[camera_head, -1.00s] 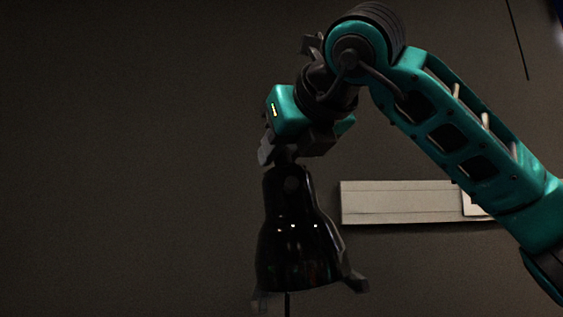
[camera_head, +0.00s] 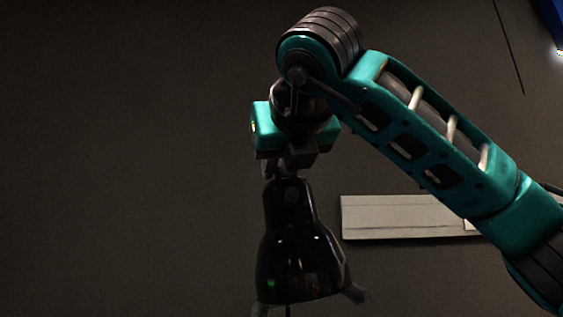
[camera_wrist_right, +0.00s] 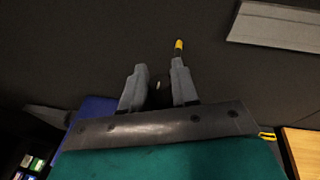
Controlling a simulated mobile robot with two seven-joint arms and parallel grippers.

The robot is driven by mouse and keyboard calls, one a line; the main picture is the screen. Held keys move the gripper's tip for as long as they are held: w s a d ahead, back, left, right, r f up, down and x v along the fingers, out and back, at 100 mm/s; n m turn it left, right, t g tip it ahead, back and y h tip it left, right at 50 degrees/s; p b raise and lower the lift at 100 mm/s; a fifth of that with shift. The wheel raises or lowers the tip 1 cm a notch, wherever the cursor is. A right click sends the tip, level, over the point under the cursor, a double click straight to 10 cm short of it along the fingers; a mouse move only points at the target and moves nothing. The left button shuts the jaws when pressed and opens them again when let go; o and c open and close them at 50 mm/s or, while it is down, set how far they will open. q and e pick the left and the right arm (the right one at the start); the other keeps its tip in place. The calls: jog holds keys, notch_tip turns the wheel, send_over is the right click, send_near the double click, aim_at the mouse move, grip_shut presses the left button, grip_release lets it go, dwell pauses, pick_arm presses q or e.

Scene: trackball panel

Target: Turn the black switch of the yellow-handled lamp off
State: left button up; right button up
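A glossy black bell-shaped lamp (camera_head: 295,255) stands out at the lower middle of the head view. A small round detail, perhaps a switch, shows near its top, but I cannot tell its state. My right gripper (camera_head: 284,166) is directly above the lamp's narrow top, pointing down; I cannot tell whether it touches. In the wrist view, the right gripper's fingers (camera_wrist_right: 158,80) are apart, with a small pale spot between them. A yellow-tipped rod (camera_wrist_right: 179,48), perhaps the handle, shows just beyond the right fingertip. My left gripper is out of view.
A pale flat panel (camera_head: 400,217) is on the dark wall behind, right of the lamp. In the wrist view, a wooden surface (camera_wrist_right: 302,150) is at lower right, and small lit items (camera_wrist_right: 28,160) are at lower left. The wall area left of the lamp is clear.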

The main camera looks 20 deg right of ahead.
jog(key=o, duration=0.4)
jog(key=shift+s, duration=0.1)
jog(key=v, duration=1.2)
jog(key=shift+s+b, duration=0.3)
jog(key=shift+s, duration=0.05)
